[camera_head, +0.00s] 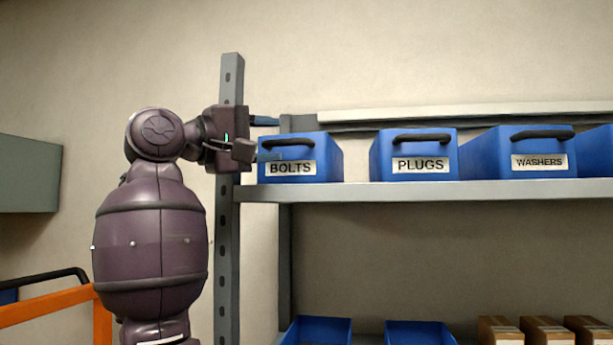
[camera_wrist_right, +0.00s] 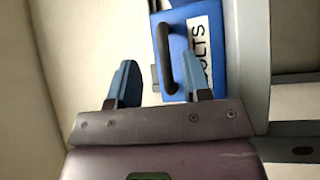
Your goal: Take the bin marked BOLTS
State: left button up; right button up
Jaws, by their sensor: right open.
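The blue bin marked BOLTS (camera_head: 326,158) stands at the left end of the upper shelf, with a dark handle (camera_head: 288,142) above its white label. My right gripper (camera_head: 268,139) is open and empty at the left of this bin. Its lower finger overlaps the bin's front left in the picture. In the right wrist view the bin (camera_wrist_right: 182,42) appears turned on its side, its label partly hidden by a finger. Its handle (camera_wrist_right: 168,60) shows between the two open fingers of my gripper (camera_wrist_right: 160,68); I cannot tell whether they touch it. My left gripper is out of view.
A grey shelf post (camera_head: 229,250) stands right behind my right arm. Blue bins marked PLUGS (camera_head: 385,160) and WASHERS (camera_head: 485,155) stand further right on the shelf (camera_head: 350,192). Open blue bins (camera_head: 318,332) and brown boxes (camera_head: 545,332) are below. A gap separates BOLTS and PLUGS.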

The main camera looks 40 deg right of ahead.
aim_at(295, 141)
jog(key=shift+s+d+r+p, duration=0.1)
jog(key=shift+d+p, duration=0.15)
jog(key=shift+d, duration=0.65)
jog(key=shift+s+d+p, duration=0.15)
jog(key=shift+d+p, duration=0.05)
jog(key=shift+d, duration=0.65)
jog(key=shift+s+d+r+p, duration=0.1)
jog(key=shift+d+p, duration=0.15)
jog(key=shift+d, duration=0.65)
jog(key=shift+a, duration=0.1)
jog(key=shift+c, duration=0.2)
grip_shut()
